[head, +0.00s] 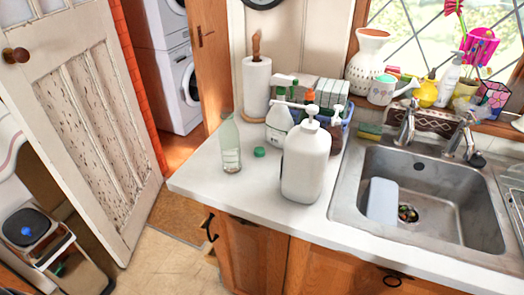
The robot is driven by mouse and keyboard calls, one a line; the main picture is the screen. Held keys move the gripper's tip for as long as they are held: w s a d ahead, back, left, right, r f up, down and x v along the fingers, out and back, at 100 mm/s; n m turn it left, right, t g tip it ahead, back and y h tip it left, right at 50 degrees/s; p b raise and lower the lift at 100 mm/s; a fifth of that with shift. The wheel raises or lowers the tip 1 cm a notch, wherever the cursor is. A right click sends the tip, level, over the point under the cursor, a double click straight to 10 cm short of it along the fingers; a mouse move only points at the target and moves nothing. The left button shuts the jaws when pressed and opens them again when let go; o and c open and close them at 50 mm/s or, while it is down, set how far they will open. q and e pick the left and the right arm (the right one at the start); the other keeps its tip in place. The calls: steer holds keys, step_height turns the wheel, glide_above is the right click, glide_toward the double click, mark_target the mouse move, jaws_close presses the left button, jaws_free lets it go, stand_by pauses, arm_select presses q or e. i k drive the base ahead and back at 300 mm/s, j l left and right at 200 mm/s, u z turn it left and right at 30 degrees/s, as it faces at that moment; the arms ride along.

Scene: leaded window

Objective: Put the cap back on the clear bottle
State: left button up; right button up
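The clear bottle (230,147) stands upright near the left end of the white counter, and no cap shows on its top. A small green cap (259,152) lies on the counter just right of the bottle, apart from it. The large white pump bottle (305,165) stands to the right of the cap. Neither of my grippers shows in the head view.
A paper towel roll (257,86), several spray and soap bottles and a blue basket (347,124) stand behind. The sink (430,195) is at the right. The counter (255,190) is clear in front of the bottle and cap.

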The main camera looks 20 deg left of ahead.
mark_target(228, 134)
steer(key=j+z, duration=0.3)
steer(key=j, duration=0.2)
steer(key=j+z, duration=0.3)
steer(key=j, duration=0.15)
steer(key=k+j+z, duration=0.25)
steer(key=j, duration=0.2)
steer(key=k+j+z, duration=0.1)
steer(key=j+z, duration=0.2)
steer(key=j, duration=0.15)
